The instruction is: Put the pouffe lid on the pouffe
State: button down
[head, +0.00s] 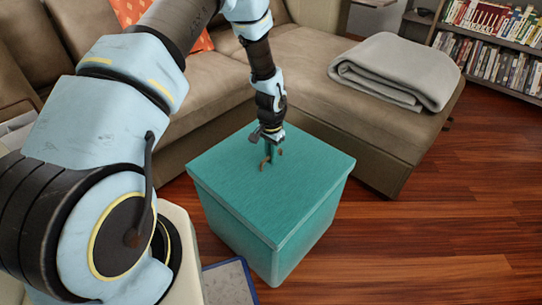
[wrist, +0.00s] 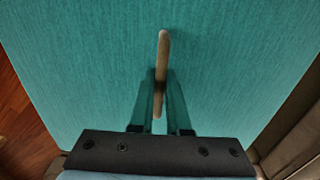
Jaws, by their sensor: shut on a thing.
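The teal pouffe (head: 255,232) is a cube standing on the wooden floor in front of the sofa. Its teal lid (head: 300,170) lies over the top, and its edges appear to line up with the sides. The lid also fills most of the wrist view (wrist: 235,60). A light wooden handle (wrist: 163,50) stands up from the middle of the lid. My gripper (head: 270,158) points down at the lid's centre, with its fingers (wrist: 160,95) on both sides of the handle, shut on it. Whether a thin gap remains under the lid's far edges is hidden.
A brown sofa (head: 375,125) is close behind and beside the pouffe, with a folded grey blanket (head: 395,70) on it. A blue-edged grey item (head: 228,285) lies at the pouffe's front left. Bookshelves (head: 500,45) stand at back right. The floor (head: 440,220) on the right is clear.

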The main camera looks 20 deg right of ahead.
jog(key=shift+f+b, duration=0.35)
jog(key=shift+f, duration=0.3)
jog(key=c, duration=0.8)
grip_release()
notch_tip(320, 180, up, 11)
jog(key=shift+f+p, duration=0.15)
jog(key=shift+p, duration=0.3)
